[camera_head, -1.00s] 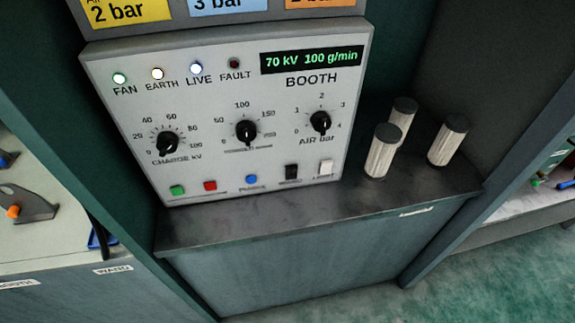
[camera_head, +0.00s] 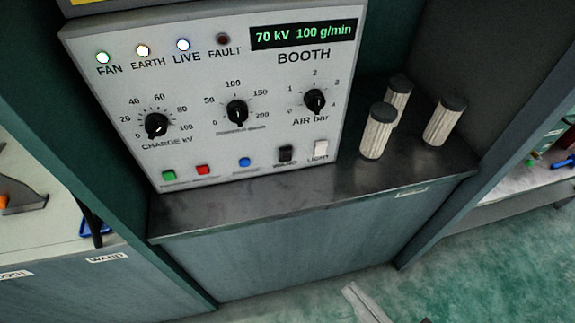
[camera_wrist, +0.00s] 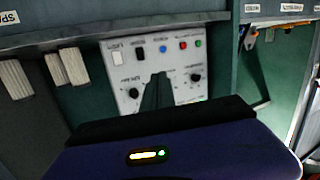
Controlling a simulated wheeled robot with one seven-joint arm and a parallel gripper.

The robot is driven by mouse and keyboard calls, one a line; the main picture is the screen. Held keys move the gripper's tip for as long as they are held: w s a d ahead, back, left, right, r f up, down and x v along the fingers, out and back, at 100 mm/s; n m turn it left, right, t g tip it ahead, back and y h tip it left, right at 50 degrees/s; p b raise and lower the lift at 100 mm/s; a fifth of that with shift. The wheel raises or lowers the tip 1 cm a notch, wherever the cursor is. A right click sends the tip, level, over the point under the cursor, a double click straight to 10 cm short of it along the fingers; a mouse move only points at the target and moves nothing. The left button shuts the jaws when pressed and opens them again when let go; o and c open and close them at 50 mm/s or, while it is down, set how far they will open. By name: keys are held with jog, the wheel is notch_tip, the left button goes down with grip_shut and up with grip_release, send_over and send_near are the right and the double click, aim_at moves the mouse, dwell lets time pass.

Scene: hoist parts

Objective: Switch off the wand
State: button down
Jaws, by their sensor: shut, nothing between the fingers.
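The booth panel (camera_head: 210,95) is a pale upright box. Along its bottom row is a black rocker switch (camera_head: 286,154), whose blurred label seems to read WAND. It sits between a blue button (camera_head: 244,162) and a white LIGHT switch (camera_head: 320,148). I cannot tell its position. The LIVE lamp (camera_head: 183,45) is lit and the display (camera_head: 304,34) reads 70 kV 100 g/min. In the wrist view the panel appears upside down, with the black rocker (camera_wrist: 140,54) beyond my gripper (camera_wrist: 157,78). My gripper is shut, empty and apart from the rocker.
Several dials, including the air dial (camera_head: 315,100), sit above the switches. Three pale cylinders with dark caps, one nearest (camera_head: 377,132), stand on the dark ledge (camera_head: 250,202) right of the panel. The ledge before the panel is clear. Cabinet walls flank the bay.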

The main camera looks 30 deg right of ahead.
aim_at(285, 154)
jog(key=w+a+f+n+b, duration=0.1)
jog(key=w+a+f+n, duration=0.1)
jog(key=w+f+n, duration=0.3)
jog(key=w+a+f+n+b, duration=0.2)
jog(key=w+a+n, duration=0.15)
jog(key=w, duration=0.35)
jog(key=w+d+r+n+t+h, duration=0.2)
jog(key=w+d+n+h, duration=0.2)
jog(key=w+d+h, duration=0.2)
jog(key=shift+d+r+n+b, duration=0.15)
jog(key=shift+r+n+b, duration=0.2)
jog(key=shift+w, duration=0.2)
jog(key=p+x, duration=0.1)
jog(key=x, duration=0.3)
jog(key=p+x, duration=0.2)
jog(key=x, duration=0.2)
jog(key=p+x, duration=0.1)
jog(key=x, duration=0.3)
jog(key=shift+w+d+r, duration=0.2)
jog(key=shift+w+r, duration=0.15)
jog(key=shift+r, duration=0.05)
jog(key=shift+w+d, duration=0.15)
jog(key=shift+w, duration=0.35)
jog(key=shift+p, duration=0.4)
